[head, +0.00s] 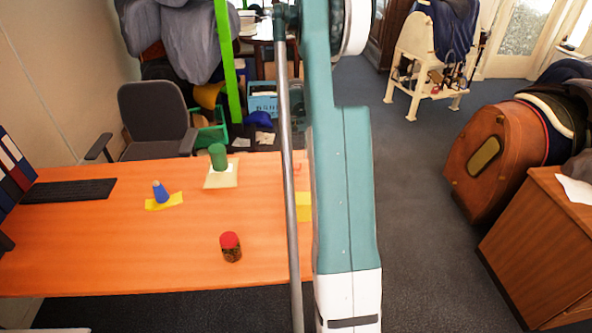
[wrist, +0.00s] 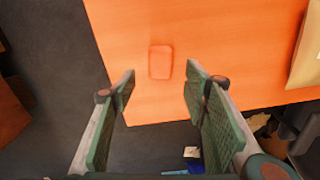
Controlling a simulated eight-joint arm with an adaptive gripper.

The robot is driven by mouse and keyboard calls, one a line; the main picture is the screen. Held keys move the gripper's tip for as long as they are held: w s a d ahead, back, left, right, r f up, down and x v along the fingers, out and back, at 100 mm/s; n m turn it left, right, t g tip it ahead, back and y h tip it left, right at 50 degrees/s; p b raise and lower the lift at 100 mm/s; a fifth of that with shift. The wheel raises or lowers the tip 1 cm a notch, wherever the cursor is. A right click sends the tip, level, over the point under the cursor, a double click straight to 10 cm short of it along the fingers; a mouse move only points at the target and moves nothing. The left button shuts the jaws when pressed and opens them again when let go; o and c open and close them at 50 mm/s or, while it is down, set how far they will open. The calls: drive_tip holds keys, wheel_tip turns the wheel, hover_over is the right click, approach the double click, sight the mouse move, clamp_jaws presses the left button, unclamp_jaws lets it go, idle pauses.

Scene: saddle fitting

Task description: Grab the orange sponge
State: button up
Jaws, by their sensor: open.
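The orange sponge (wrist: 160,62) lies flat on the orange table (wrist: 225,45) in the wrist view, almost the same colour as the tabletop, near the table's edge. My gripper (wrist: 160,76) is open and empty above it. Its two green fingers stand apart, one on each side of the sponge's line, and do not appear to touch it. In the head view I cannot make out the sponge or the gripper; my arm covers the right part of the table (head: 110,260).
On the table stand a jar with a red lid (head: 231,248), a blue cone-like piece (head: 160,192) on a yellow sheet and a green cylinder (head: 218,157) on a pale sheet. A keyboard (head: 70,190) lies at left. A chair (head: 155,118) stands behind.

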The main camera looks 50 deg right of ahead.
sight(296, 165)
idle(0.3)
drive_tip(key=shift+f, duration=1.3)
drive_tip(key=shift+a+f+b, duration=0.15)
drive_tip(key=shift+f+b, duration=0.65)
drive_tip(key=shift+f, duration=1.8)
drive_tip(key=shift+s, duration=0.1)
drive_tip(key=c, duration=0.9)
